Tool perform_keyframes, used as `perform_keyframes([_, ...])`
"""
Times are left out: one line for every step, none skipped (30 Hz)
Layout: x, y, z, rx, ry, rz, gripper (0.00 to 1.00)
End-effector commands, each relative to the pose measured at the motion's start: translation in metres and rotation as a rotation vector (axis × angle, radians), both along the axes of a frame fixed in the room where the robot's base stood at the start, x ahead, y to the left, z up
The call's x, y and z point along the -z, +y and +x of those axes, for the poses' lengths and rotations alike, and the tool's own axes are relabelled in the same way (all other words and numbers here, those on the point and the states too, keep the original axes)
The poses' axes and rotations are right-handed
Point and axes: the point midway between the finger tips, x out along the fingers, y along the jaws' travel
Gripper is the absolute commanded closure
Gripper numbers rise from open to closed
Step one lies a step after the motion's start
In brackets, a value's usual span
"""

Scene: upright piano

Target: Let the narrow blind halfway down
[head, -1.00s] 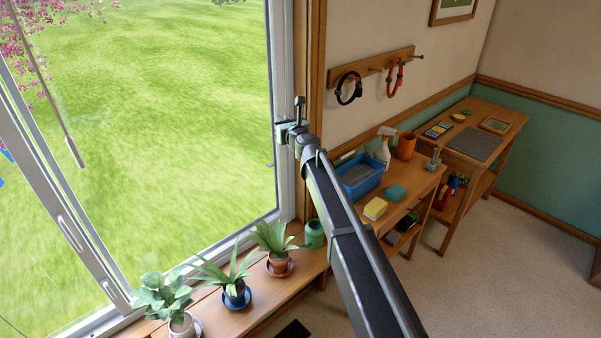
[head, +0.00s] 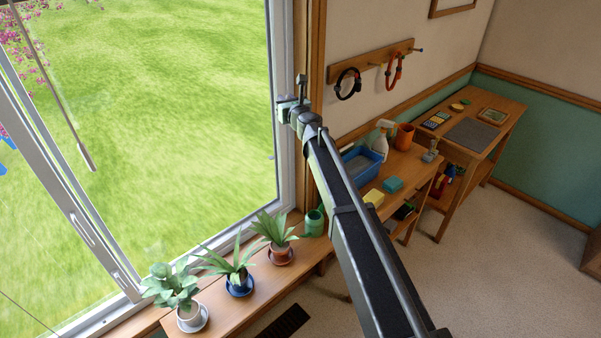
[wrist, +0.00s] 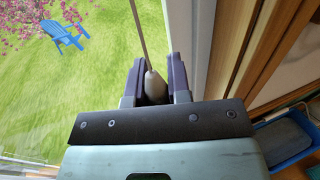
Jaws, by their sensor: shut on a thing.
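My gripper (head: 297,103) is up at the right side of the window frame in the head view. In the wrist view its two dark fingers (wrist: 158,80) are shut on a beige cord pull (wrist: 155,87). A thin cord (wrist: 141,36) runs up from the pull. Another cord (head: 60,92) with a long pull (head: 86,157) hangs free at the left of the head view, in front of the glass. No blind fabric shows in either view, so its height cannot be told.
Potted plants (head: 236,267) stand on the sill shelf below the window, with a green can (head: 314,222) beside them. A bench with a blue tub (head: 362,162) and spray bottle (head: 383,139) lies beyond my arm. Hoops hang from a wall rail (head: 372,62).

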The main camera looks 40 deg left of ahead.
Motion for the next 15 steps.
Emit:
perform_keyframes([0.0,0.0,0.006,0.001,0.0,0.0,1.0])
perform_keyframes([0.001,-0.001,0.009,0.002,0.0,0.0,1.0])
perform_keyframes([0.001,-0.001,0.014,0.002,0.0,0.0,1.0])
perform_keyframes([0.001,-0.002,0.017,0.002,0.0,0.0,1.0])
perform_keyframes([0.001,-0.003,0.02,0.002,0.0,0.0,1.0])
perform_keyframes([0.001,-0.003,0.024,0.002,0.0,0.0,1.0])
perform_keyframes([0.001,-0.003,0.027,0.001,0.0,0.0,1.0])
perform_keyframes([0.001,-0.003,0.03,0.001,0.0,0.0,1.0])
perform_keyframes([0.0,-0.004,0.034,0.001,0.0,0.0,1.0])
perform_keyframes([0.0,-0.004,0.037,0.001,0.0,0.0,1.0])
perform_keyframes([0.0,-0.005,0.04,0.001,0.0,0.0,1.0])
perform_keyframes([0.0,-0.005,0.042,0.001,0.0,0.0,1.0])
perform_keyframes([0.0,-0.006,0.043,0.001,0.0,0.0,1.0])
perform_keyframes([0.0,-0.006,0.044,0.001,0.0,0.0,1.0])
perform_keyframes([0.0,-0.006,0.044,0.001,0.0,0.0,1.0])
